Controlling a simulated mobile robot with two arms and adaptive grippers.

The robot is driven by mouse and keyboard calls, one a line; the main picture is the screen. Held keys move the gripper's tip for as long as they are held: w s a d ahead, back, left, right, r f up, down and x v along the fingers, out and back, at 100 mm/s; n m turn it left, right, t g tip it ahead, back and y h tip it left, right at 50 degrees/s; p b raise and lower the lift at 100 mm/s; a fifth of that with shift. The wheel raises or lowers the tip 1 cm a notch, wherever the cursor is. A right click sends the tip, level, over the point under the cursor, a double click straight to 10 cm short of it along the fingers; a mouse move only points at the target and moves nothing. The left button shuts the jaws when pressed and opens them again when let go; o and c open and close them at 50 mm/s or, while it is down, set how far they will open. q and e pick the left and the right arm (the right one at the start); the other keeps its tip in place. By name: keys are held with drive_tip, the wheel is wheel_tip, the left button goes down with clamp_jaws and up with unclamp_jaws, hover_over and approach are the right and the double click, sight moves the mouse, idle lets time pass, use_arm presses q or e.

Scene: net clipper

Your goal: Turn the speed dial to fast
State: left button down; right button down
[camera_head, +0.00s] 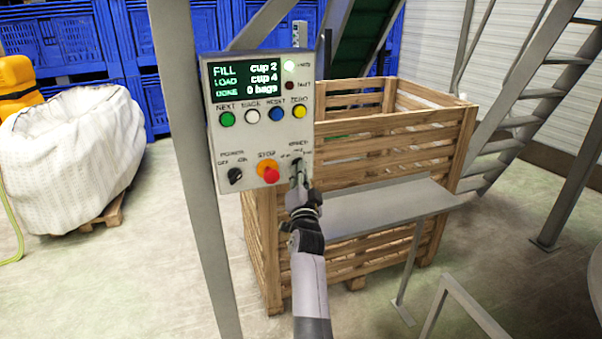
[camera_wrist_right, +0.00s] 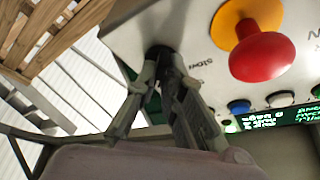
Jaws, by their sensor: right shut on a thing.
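The speed dial (camera_head: 297,163) is a small black knob at the lower right of the grey control box (camera_head: 256,190). Small labels sit above it, too small to read surely in the head view. My right gripper (camera_head: 298,178) comes up from below and is shut on the dial. In the right wrist view the dial (camera_wrist_right: 160,51) shows dark between the fingertips (camera_wrist_right: 162,62), with the word "slow" beside it. The fingers hide much of the dial, so I cannot tell where it points. My left gripper is in neither view.
The red stop button (camera_head: 270,174) on its orange base sits just left of the dial. A black power knob (camera_head: 235,176) is farther left. Several coloured buttons and a screen (camera_head: 245,80) are above. A wooden crate (camera_head: 345,147) and a grey shelf (camera_head: 375,207) stand behind.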

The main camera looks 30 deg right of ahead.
drive_tip(key=shift+d+r, duration=0.1)
drive_tip(key=shift+r, duration=0.4)
drive_tip(key=c, duration=2)
unclamp_jaws()
drive_tip(key=o, duration=0.3)
drive_tip(key=shift+w+f, duration=0.1)
drive_tip(key=shift+f, duration=0.05)
drive_tip(key=shift+d+f, duration=0.1)
drive_tip(key=shift+f, duration=0.05)
wheel_tip(320, 180, up, 10)
